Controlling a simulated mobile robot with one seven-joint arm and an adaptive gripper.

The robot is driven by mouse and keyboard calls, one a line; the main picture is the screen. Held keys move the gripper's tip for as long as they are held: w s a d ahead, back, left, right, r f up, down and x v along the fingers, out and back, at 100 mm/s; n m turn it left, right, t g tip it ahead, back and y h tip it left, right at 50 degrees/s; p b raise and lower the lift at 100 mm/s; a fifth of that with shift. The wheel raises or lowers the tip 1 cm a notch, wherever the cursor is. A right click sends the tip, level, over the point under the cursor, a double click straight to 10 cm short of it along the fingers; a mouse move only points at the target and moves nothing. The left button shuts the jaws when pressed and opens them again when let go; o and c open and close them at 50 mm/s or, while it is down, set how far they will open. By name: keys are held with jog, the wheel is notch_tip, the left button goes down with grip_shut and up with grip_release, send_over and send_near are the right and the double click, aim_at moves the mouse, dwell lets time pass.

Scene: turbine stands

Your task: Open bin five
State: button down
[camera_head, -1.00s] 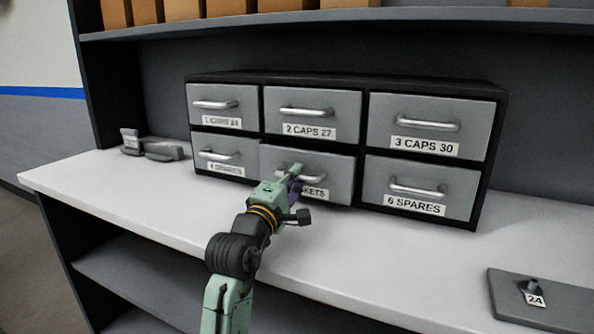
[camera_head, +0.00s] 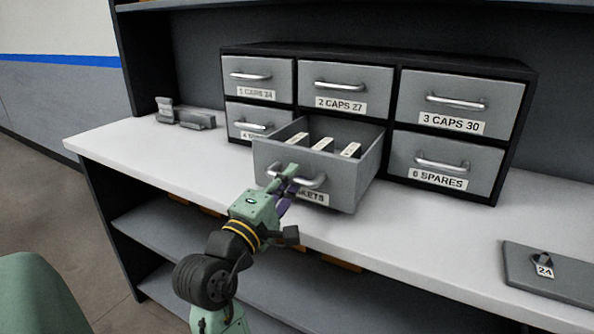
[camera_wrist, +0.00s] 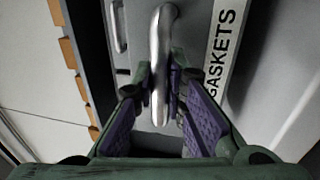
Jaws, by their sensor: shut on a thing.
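Bin five (camera_head: 345,193) is the lower middle drawer of the grey cabinet. It is pulled well out, and several pale labelled pieces (camera_head: 322,143) show inside it. Its label, partly hidden by my gripper in the head view, reads GASKETS in the wrist view (camera_wrist: 222,50). My gripper (camera_head: 284,182) is at the front of the bin, shut on its silver handle (camera_head: 315,182). In the wrist view the handle (camera_wrist: 160,60) runs between the purple finger pads of my gripper (camera_wrist: 166,105).
The other drawers are shut: 1 CAPS 24 (camera_head: 257,83), 2 CAPS 27 (camera_head: 345,77), 3 CAPS 30 (camera_head: 462,93), the lower left one (camera_head: 252,117) and 6 SPARES (camera_head: 450,150). A grey fixture (camera_head: 185,114) sits left on the white worktop (camera_head: 120,150). A plate marked 24 (camera_head: 570,280) lies at right.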

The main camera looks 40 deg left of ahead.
jog(key=shift+s, duration=0.2)
jog(key=c, duration=1.6)
grip_release()
jog(key=shift+s, duration=0.1)
jog(key=v, duration=1.2)
